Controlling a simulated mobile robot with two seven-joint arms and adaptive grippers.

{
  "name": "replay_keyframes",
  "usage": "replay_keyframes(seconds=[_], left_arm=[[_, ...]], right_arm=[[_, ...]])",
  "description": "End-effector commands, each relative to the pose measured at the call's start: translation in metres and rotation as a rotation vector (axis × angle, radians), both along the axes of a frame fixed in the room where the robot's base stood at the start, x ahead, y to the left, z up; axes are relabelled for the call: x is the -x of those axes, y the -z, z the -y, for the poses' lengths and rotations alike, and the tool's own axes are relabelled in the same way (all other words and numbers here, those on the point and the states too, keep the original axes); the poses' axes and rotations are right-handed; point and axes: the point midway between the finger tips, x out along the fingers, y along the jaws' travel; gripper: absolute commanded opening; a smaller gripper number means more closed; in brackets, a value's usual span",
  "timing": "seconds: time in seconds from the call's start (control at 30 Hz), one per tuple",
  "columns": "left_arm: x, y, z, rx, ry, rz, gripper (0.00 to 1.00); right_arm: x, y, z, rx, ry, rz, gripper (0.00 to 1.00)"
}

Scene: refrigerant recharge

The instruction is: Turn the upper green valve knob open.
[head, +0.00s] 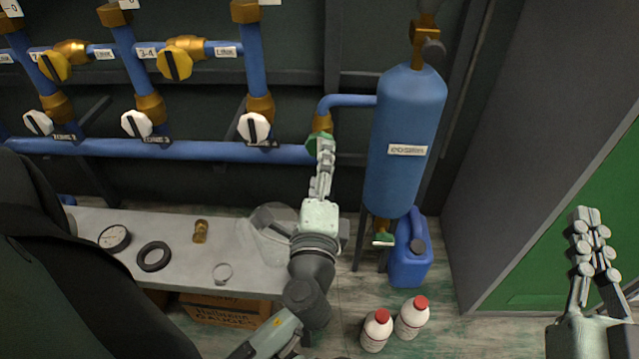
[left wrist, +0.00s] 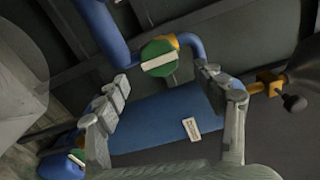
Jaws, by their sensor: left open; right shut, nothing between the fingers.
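The upper green valve knob (head: 314,143) sits on a brass fitting where the blue pipe meets the tank pipe; my left gripper's fingers partly cover it. In the left wrist view the knob (left wrist: 158,58) is a green disc with a pale bar across it, just ahead of and between the spread fingertips. My left gripper (head: 325,148) is open, its fingertips close to the knob; contact cannot be told. It also shows in the left wrist view (left wrist: 163,80). My right gripper (head: 590,222) is shut and empty at the far right, away from the pipes.
A blue tank (head: 405,125) stands right of the knob, with a lower green knob (head: 383,238) beneath it. White-handled valves (head: 254,127) line the pipe at left. A grey bench (head: 190,275), blue jug (head: 405,262) and two white bottles (head: 411,318) stand below.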

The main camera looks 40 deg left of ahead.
Motion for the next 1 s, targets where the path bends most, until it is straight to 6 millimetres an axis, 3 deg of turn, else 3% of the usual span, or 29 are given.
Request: replay_keyframes(seconds=[0.1,0.3,1.0], left_arm=[[0.02,0.001,0.012,0.001,0.0,-0.003,0.69],[0.037,0.0,0.022,0.001,0.0,0.0,0.69],[0.039,0.0,0.024,0.0,0.0,0.001,0.69]], right_arm=[[0.0,0.0,0.0,0.0,0.0,0.0,0.0],[0.0,0.0,0.0,0.0,-0.001,0.001,0.0],[0.0,0.0,0.0,0.0,0.0,0.0,0.0]])
